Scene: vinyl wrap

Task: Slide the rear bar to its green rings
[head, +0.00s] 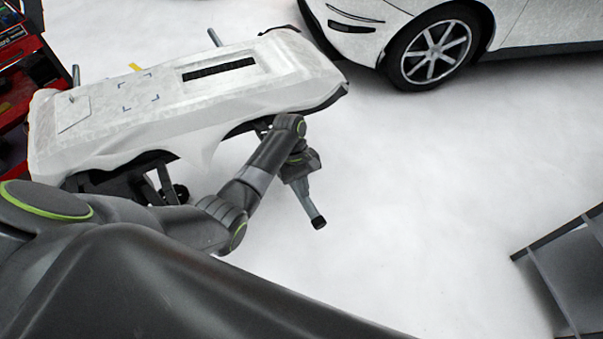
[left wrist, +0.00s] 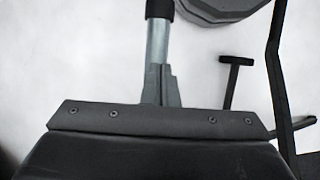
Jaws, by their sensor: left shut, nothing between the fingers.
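A stand under a white-wrapped bumper panel (head: 230,100) is at upper left in the head view. Grey posts (head: 215,37) (head: 76,75) stick up along its far side. I cannot tell which part is the rear bar, and I see no green rings on the stand. My left gripper (head: 319,222) hangs over bare floor, just right of and in front of the panel, pointing down. Its grey, black-tipped fingers are together and empty; they also show in the left wrist view (left wrist: 158,10). My right gripper is not in view.
A dark T-shaped piece (left wrist: 230,85) and a thin dark bar (left wrist: 275,70) stand right of the fingers in the left wrist view. A red tool cart (head: 18,80) is at far left, a white car (head: 360,30) at the back. A dark frame (head: 570,265) is at right. The middle floor is clear.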

